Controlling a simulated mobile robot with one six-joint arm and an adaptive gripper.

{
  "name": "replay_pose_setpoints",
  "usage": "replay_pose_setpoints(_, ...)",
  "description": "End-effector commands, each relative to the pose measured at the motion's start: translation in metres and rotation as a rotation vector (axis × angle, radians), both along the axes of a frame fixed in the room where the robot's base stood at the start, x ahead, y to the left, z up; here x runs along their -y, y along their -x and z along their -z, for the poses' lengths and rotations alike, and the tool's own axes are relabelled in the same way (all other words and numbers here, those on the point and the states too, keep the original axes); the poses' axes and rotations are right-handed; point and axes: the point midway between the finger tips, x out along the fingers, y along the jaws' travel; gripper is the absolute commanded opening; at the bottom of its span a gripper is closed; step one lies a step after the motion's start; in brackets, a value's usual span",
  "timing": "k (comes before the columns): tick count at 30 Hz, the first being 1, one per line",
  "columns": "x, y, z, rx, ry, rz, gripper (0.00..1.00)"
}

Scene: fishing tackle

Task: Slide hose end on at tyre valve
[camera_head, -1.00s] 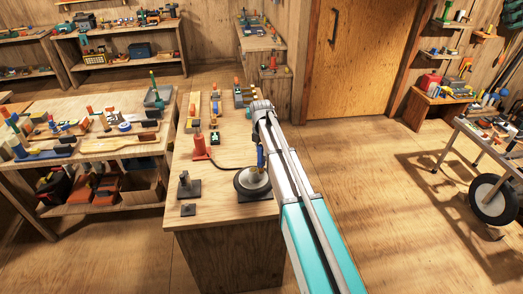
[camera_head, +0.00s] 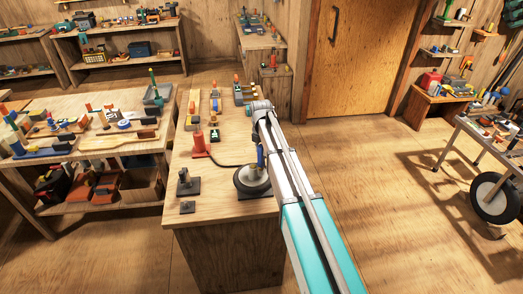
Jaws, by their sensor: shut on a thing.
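A red pump (camera_head: 199,146) stands on the wooden bench, and a dark hose (camera_head: 230,164) runs from it to the right. My gripper (camera_head: 261,160) is low over the tyre, small and partly covered by my arm. It is shut on the hose end, where the hose meets a blue part. The valve cannot be made out, and I cannot tell whether the hose end touches it.
A dark stand (camera_head: 187,184) and a small dark block (camera_head: 187,207) are at the bench's front left. Trays of small parts (camera_head: 193,110) lie farther back. The bench (camera_head: 210,212) is bare in front of the tyre. A cluttered table (camera_head: 90,150) stands to the left.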

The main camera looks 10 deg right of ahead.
Motion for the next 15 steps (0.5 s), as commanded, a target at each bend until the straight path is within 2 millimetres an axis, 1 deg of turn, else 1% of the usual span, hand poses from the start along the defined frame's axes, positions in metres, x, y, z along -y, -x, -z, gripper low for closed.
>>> replay_pose_setpoints(5, 0.0001, -0.0001, 0.0040, 0.000, 0.000, 0.000, 0.00)
replay_pose_setpoints(6, 0.0002, 0.0000, 0.0039, 0.000, 0.000, 0.000, 0.38)
replay_pose_setpoints(11, 0.0005, -0.0001, 0.0032, 0.000, 0.000, 0.001, 0.68)
replay_pose_setpoints(12, 0.0008, -0.0001, 0.0032, 0.000, 0.000, 0.001, 0.75)
replay_pose_setpoints(15, 0.0008, -0.0001, 0.0032, 0.000, 0.000, 0.001, 0.76)
